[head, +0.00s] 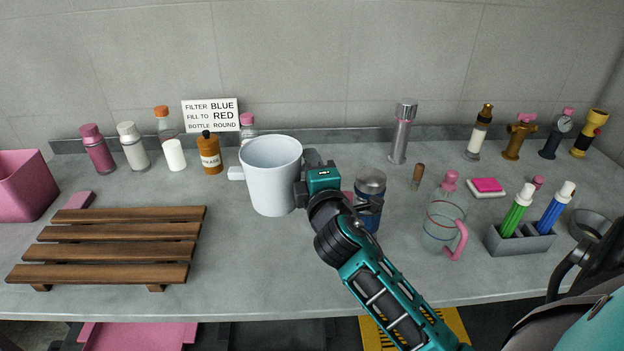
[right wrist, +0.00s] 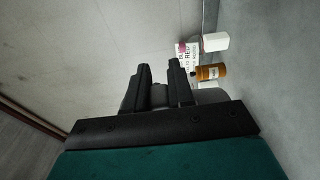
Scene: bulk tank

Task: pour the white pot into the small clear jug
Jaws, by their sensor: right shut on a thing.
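The white pot (head: 270,180) is upright in the head view, left of centre, with a handle on its left side. It looks raised above the counter. My right gripper (head: 305,186) is shut on the pot's right side. Its two dark fingers (right wrist: 163,80) show in the right wrist view, with a grey-looking surface behind them. The inside of the pot is too plain to tell its contents. The small clear jug (head: 437,232) with a pink handle stands upright on the counter to the right, apart from the pot. My left gripper is out of view.
A dark blue canister with a metal top (head: 370,190) stands between pot and jug, behind my right forearm. A pink-topped bottle (head: 450,182) is just behind the jug. A grey pen holder (head: 520,242) is right of it.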

